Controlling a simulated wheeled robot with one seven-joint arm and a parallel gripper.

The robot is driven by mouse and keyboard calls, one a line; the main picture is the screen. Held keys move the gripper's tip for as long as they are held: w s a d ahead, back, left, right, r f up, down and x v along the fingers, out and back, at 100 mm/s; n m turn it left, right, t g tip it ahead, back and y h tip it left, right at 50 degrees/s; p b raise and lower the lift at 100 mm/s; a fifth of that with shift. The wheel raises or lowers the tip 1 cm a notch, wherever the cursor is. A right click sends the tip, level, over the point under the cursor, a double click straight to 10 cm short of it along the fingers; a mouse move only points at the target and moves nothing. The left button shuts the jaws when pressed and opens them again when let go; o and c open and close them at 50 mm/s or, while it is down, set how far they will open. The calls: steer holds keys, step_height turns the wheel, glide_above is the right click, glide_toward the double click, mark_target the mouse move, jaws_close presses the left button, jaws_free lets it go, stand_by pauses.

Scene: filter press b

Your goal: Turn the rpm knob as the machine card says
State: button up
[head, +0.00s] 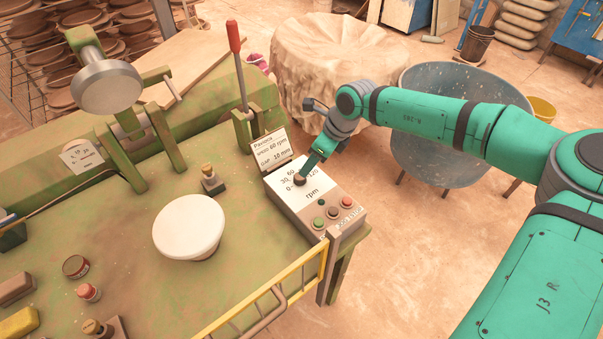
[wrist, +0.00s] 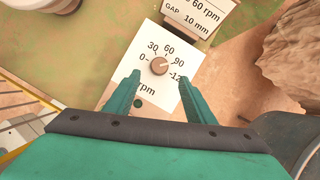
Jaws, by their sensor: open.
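The dark round rpm knob (head: 299,180) sits on the white dial face of the control box (head: 334,210). In the wrist view the knob (wrist: 159,66) is ringed by 0, 30, 60, 90 and 120; its pale mark seems to point toward 90. The machine card (head: 271,150) stands behind the box and reads 60 rpm and gap 10 mm; its lower part shows in the wrist view (wrist: 190,14). My gripper (head: 307,170) is open and empty above the dial. In the wrist view its fingers (wrist: 152,77) flank the dial face just below the knob; contact is not visible.
Green, black and red buttons (head: 333,212) sit on the box's near end. A tall lever with a red handle (head: 234,38) rises behind the card. A white round plate (head: 189,225) lies left of the box. A yellow rail (head: 285,295) runs along the near edge.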

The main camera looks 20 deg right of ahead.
mark_target(300, 179)
steer(key=x, duration=0.8)
steer(key=shift+w+a, duration=0.1)
steer(key=shift+c, duration=0.5)
steer(key=c, duration=0.9)
